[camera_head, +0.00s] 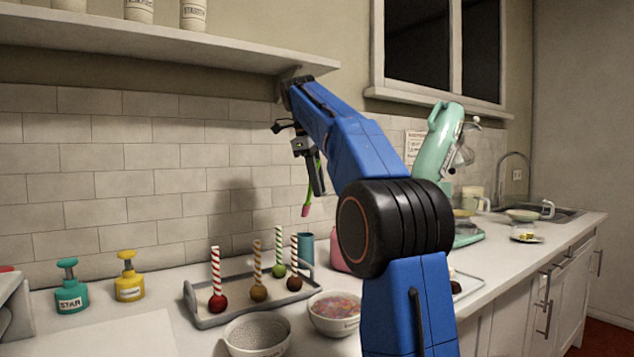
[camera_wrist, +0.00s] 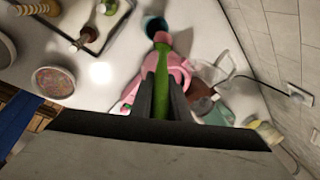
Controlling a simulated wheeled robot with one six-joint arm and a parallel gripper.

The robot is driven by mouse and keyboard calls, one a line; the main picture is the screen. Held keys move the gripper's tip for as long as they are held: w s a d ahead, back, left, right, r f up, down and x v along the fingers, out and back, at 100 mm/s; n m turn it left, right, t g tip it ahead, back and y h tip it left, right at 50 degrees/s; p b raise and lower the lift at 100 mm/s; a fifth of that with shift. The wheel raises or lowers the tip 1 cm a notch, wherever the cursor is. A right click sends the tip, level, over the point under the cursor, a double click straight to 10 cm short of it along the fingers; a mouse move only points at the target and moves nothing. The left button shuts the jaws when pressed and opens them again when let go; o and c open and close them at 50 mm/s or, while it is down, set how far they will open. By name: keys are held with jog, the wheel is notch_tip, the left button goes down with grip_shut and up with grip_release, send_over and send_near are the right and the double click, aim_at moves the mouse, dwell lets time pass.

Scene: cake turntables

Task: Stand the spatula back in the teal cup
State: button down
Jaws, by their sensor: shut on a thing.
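My gripper (camera_head: 316,176) is shut on the spatula (camera_head: 307,198), which has a green handle and a pink end. The spatula hangs pink end down, high above the counter, near the tiled wall. In the wrist view the spatula (camera_wrist: 162,90) runs between the fingers (camera_wrist: 163,92), and its pink tip shows close to the teal cup in the picture. The teal cup (camera_head: 306,248) stands on the counter behind the tray's right end. It also shows in the wrist view (camera_wrist: 154,24), partly hidden by the spatula tip. The spatula is apart from the cup.
A grey tray (camera_head: 208,319) with several striped-stick cake pops lies left of the cup. A pink object (camera_head: 338,257) stands just right of it, partly behind my arm. Two bowls (camera_head: 256,334) (camera_head: 335,312) sit in front. A shelf (camera_head: 150,38) juts out above. A mint mixer (camera_head: 440,140) stands right.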

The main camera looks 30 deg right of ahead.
notch_tip(320, 180, down, 12)
dwell(1.3)
jog(key=shift+s, duration=0.1)
jog(key=shift+f, duration=0.25)
jog(key=c, duration=1.6)
grip_release()
jog(key=shift+r, duration=0.2)
jog(key=shift+r, duration=0.1)
jog(key=v, duration=1.7)
jog(key=shift+a, duration=0.15)
